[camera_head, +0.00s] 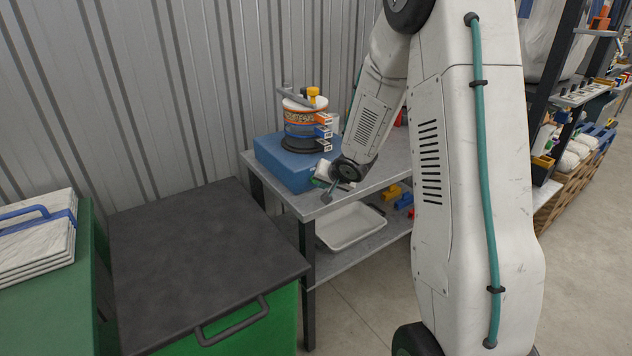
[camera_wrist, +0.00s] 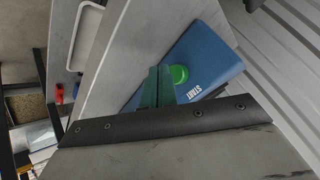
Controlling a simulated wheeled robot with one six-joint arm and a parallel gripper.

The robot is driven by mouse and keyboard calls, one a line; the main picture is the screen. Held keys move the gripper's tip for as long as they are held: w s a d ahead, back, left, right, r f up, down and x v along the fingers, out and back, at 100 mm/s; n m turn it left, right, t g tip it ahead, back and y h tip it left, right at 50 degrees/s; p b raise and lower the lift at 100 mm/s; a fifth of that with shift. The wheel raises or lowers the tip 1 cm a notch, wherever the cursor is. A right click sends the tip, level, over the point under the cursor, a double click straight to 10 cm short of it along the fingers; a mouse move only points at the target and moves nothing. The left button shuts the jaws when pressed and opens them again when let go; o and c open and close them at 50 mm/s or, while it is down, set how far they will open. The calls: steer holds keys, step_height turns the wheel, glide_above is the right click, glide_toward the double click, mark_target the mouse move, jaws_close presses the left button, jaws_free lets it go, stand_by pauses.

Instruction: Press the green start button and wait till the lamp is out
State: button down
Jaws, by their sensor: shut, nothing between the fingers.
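The green start button (camera_wrist: 180,74) sits on a blue box (camera_wrist: 208,60) with the word START beside it. The blue box (camera_head: 284,163) stands on the grey workbench, with a white, orange and black device (camera_head: 303,122) on top. My gripper (camera_wrist: 158,72) is shut and empty. Its green fingers overlap the left edge of the button in the wrist view; I cannot tell whether they touch it. In the head view the button is hidden around my wrist.
The workbench (camera_head: 374,184) has a lower shelf with a white tray (camera_head: 350,226) and yellow and blue parts. A dark-topped green cabinet (camera_head: 195,250) stands left of it. A corrugated wall (camera_head: 130,80) closes the back. Stocked shelves stand at the right.

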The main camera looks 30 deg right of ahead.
steer(key=shift+w, duration=0.1)
steer(key=shift+w, duration=0.3)
steer(key=shift+w, duration=0.55)
stand_by(0.6)
steer(key=shift+s, duration=0.95)
steer(key=s, duration=0.5)
steer(key=shift+d, duration=0.1)
stand_by(0.9)
